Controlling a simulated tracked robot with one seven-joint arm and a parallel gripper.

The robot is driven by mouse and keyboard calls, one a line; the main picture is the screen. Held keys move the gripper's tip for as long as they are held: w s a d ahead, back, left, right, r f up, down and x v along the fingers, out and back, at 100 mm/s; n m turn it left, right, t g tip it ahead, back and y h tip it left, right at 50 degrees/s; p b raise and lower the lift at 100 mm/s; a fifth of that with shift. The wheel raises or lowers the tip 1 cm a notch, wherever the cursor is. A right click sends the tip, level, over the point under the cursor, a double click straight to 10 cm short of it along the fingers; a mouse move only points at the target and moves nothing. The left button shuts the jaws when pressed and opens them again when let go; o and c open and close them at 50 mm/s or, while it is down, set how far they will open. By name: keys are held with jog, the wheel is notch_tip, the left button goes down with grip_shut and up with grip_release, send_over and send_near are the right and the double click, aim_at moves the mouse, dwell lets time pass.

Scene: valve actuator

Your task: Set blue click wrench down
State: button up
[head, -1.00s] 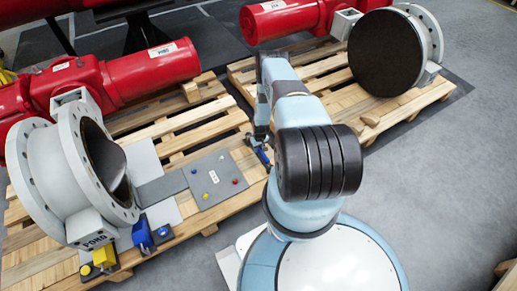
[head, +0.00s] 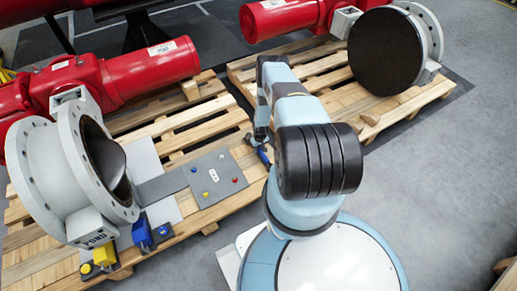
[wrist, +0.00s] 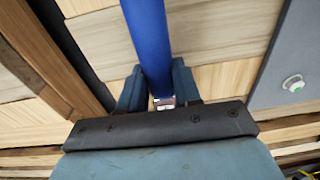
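The blue click wrench shows in the wrist view (wrist: 148,45) as a long blue handle running up and out of the top of the picture. My gripper (wrist: 156,88) has one finger on each side of the handle and is shut on it near its metal end. Pallet boards lie beneath; I cannot tell whether the wrench touches them. In the head view my gripper (head: 262,137) is low over the right part of the pallet, mostly hidden by my arm. A small blue piece of the wrench (head: 264,156) shows beside it.
A grey mat (head: 218,170) with coloured buttons lies just left of my gripper on the wooden pallet (head: 170,130). A yellow block (head: 104,257) and a blue block (head: 142,232) stand by the big white valve (head: 45,165). Red actuators (head: 150,75) lie behind.

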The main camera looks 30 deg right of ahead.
aim_at(260, 149)
jog(key=o, duration=0.5)
jog(key=r, duration=0.9)
jog(key=s+r, duration=0.1)
jog(key=r, duration=0.3)
jog(key=shift+d+r, duration=0.2)
jog(key=shift+r, duration=0.15)
